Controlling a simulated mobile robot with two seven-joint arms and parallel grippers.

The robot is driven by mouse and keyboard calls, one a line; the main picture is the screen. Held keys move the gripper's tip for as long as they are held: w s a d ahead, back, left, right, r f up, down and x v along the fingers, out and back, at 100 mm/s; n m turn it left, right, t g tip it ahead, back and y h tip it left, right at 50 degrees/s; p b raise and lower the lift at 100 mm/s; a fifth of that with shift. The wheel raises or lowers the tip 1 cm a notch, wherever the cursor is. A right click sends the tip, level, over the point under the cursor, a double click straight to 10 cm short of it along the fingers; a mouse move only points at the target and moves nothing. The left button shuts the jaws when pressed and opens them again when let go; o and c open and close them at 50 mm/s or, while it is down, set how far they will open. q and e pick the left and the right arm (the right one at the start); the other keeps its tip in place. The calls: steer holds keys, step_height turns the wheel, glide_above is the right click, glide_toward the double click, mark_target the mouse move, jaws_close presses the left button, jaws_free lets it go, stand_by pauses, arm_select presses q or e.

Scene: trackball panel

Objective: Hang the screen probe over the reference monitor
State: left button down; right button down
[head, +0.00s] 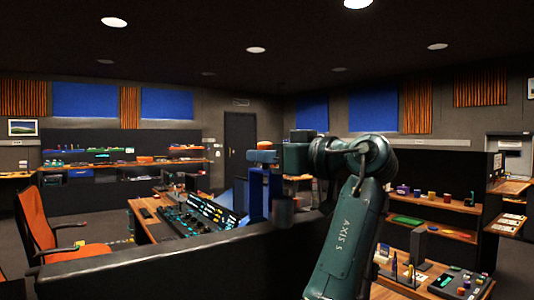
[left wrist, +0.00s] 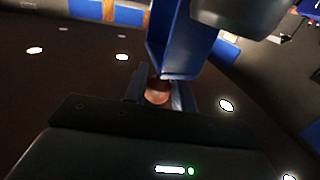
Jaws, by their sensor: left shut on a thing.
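My left gripper (head: 272,156) is shut on the copper-orange knob (head: 265,146) of the screen probe. The probe is a blue bracket (head: 258,190) hanging below the knob, about upright in the head view. In the left wrist view the knob (left wrist: 157,92) sits between the two fingers, and the blue bracket (left wrist: 182,45) extends beyond it. The bracket overlaps the right end of a lit console (head: 215,208). I cannot tell whether it touches anything there. I cannot clearly make out the reference monitor; the probe and my arm hide part of that area. My right gripper is not in view.
A dark partition top (head: 170,252) runs across the front, below the probe. A wooden desk (head: 145,222) and an orange chair (head: 35,225) stand behind it at left. Shelves with small coloured items (head: 440,232) stand at right, and more shelving (head: 120,163) lines the back wall.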

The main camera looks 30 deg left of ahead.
mark_target(270, 170)
arm_select(q)
steer(key=shift+s+d+f, duration=0.15)
steer(key=shift+d+f, duration=0.2)
steer(key=shift+d, duration=0.05)
steer(key=shift+f+b, duration=0.3)
steer(key=shift+b, duration=0.15)
step_height(270, 170, down, 2)
steer(key=shift+f+b, duration=0.1)
steer(key=shift+b, duration=0.65)
steer(key=shift+f+b, duration=0.8)
steer(key=shift+f, duration=0.1)
step_height(270, 170, down, 2)
steer(key=shift+b, duration=0.75)
steer(key=shift+f+b, duration=0.75)
steer(key=shift+f, duration=0.25)
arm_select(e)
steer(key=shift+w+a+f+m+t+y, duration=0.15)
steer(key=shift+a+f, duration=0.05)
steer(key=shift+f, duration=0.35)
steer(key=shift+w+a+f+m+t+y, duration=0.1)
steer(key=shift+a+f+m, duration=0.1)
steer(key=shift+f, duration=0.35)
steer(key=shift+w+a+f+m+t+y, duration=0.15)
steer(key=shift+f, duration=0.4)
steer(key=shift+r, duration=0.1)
